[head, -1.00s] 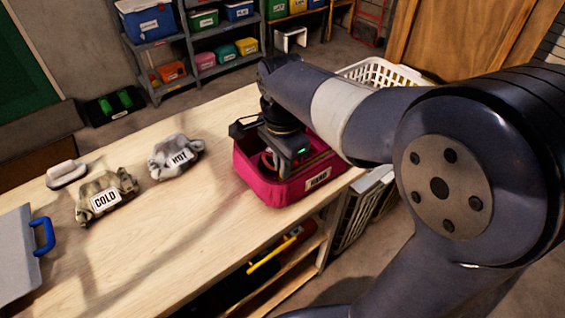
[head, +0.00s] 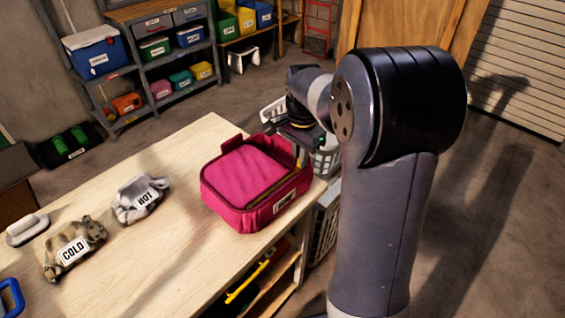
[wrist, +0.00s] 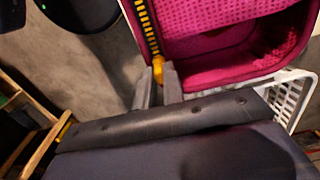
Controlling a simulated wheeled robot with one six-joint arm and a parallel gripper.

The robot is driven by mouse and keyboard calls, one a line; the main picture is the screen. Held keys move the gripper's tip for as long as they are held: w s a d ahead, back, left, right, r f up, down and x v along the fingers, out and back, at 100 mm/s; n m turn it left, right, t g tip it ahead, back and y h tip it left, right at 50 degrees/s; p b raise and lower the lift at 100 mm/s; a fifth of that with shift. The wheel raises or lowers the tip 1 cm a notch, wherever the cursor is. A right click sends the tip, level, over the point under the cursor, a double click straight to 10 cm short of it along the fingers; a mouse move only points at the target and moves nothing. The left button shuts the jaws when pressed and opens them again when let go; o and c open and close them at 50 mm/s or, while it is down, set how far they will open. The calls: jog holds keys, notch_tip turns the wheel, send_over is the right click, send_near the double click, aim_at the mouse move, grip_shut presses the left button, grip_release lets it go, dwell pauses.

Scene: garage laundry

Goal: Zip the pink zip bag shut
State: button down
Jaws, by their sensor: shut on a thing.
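The pink zip bag (head: 245,172) stands on the wooden bench near its right end. Its pink top panel lies over most of the opening, and a dark gap runs along the right front edge. My gripper (head: 298,152) is at the bag's right rear corner. In the wrist view, its fingertips (wrist: 160,84) are shut on the yellow zip pull (wrist: 158,66), at the end of a yellow-and-black zip track (wrist: 147,28). The pink interior of the bag (wrist: 225,50) shows beside the track, so the bag is open there.
Bundles labelled COLD (head: 72,250) and HOT (head: 140,198) lie on the bench (head: 165,255), left of the bag. A white brush-like thing (head: 27,230) is at the far left. A white basket (head: 325,160) stands beyond the bench's right end. Shelves with bins (head: 155,60) stand behind.

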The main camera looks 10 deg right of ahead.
jog(key=shift+w+d, duration=0.5)
jog(key=shift+d, duration=0.3)
jog(key=c, duration=1.5)
grip_release()
notch_tip(320, 180, up, 11)
jog(key=shift+f, duration=0.1)
jog(key=shift+f, duration=0.1)
jog(key=f, duration=1)
jog(key=shift+s+a+f, duration=0.2)
jog(key=shift+a+f, duration=0.2)
jog(key=shift+s+a+r, duration=0.1)
jog(key=shift+s+a, duration=0.25)
jog(key=shift+a, duration=0.15)
